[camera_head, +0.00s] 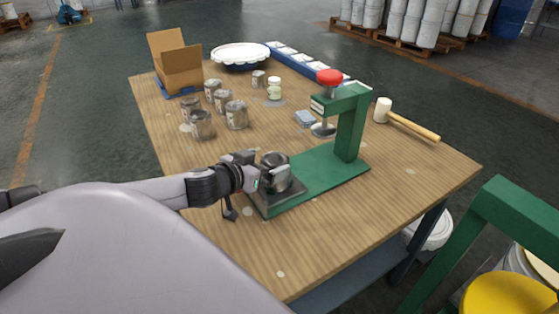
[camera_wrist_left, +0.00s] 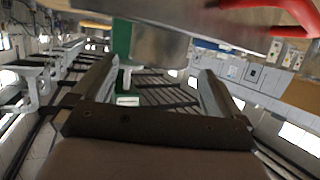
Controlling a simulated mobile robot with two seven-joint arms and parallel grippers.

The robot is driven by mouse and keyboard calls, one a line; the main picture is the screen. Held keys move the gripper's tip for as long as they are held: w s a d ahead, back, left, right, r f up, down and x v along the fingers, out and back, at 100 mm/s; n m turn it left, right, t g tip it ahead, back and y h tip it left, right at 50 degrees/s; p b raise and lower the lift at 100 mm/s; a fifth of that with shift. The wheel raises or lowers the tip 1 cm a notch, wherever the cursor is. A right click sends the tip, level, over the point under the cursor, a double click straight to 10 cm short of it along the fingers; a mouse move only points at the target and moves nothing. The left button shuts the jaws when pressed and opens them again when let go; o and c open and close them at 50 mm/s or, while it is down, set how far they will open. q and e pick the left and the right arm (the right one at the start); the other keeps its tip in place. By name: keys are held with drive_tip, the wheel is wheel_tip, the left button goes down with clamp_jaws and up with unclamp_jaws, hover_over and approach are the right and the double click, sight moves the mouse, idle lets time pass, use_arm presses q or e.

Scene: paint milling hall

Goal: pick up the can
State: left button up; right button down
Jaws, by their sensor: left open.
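A grey metal can (camera_head: 275,160) with a dark top stands at the front left end of the green press (camera_head: 320,166), over a dark square plate (camera_head: 285,201). My left gripper (camera_head: 262,180) comes in from the left and is right at the can, low on its side. In the left wrist view the jaws (camera_wrist_left: 155,78) are apart, and a shiny metal can-like surface (camera_wrist_left: 160,43) shows at the top, beyond the fingers. Whether the fingers touch the can cannot be told. My right gripper is not in view.
A white-labelled jar (camera_head: 274,88), a cardboard box (camera_head: 177,65) and a mallet (camera_head: 410,125) are farther back. The press's red knob (camera_head: 329,76) rises behind the can. The table's front is mostly clear.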

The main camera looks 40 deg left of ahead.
sight(275, 159)
use_arm(q)
drive_tip(key=shift+x, duration=3.05)
drive_tip(key=shift+c, duration=0.3)
drive_tip(key=c, duration=1)
drive_tip(key=shift+c, duration=1.3)
drive_tip(key=shift+r, duration=0.15)
